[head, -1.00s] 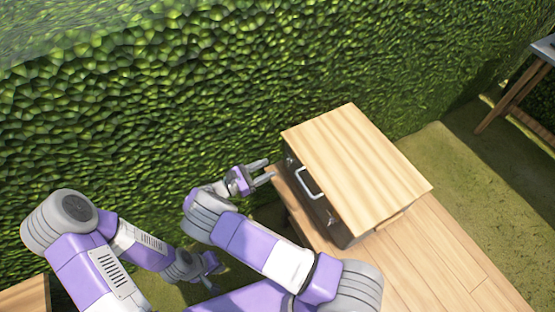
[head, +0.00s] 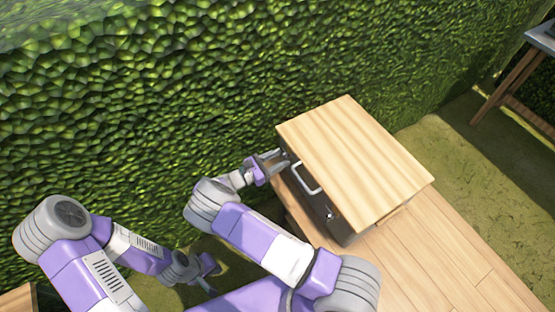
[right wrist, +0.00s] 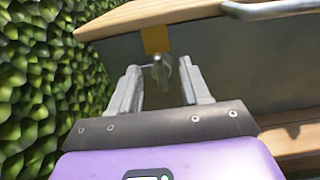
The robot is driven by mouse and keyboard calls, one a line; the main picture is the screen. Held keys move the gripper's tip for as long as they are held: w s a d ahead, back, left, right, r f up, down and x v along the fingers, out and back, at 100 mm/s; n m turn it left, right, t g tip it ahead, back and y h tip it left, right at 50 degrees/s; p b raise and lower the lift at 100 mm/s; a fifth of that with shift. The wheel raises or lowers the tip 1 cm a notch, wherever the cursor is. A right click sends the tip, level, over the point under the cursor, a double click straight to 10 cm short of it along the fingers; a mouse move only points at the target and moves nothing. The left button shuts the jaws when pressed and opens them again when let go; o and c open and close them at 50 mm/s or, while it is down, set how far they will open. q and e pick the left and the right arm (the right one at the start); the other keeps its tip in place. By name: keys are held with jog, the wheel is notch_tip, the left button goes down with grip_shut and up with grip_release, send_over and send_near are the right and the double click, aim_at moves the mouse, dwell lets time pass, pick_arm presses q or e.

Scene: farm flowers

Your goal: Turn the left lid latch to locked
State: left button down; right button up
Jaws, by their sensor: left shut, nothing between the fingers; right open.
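The box (head: 335,232) has a pale wooden lid (head: 355,150) and a dark front with a metal handle (head: 306,178). The left lid latch (right wrist: 160,68) is a small metal knob with a lever below a yellow plate (right wrist: 155,39), under the lid's edge. My right gripper (head: 280,160) is at the far left end of the box front. In the right wrist view its fingers (right wrist: 160,90) are open, with the latch between their tips; I cannot tell whether they touch it. A second latch (head: 329,215) shows at the front's other end. My left gripper (head: 212,275) is shut and empty, low and away from the box.
The box stands on a plank table (head: 440,260) with clear room at its right. A green hedge (head: 150,90) rises close behind my right gripper. Another table (head: 540,42) stands at the far right, apart.

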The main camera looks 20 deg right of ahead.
grip_shut()
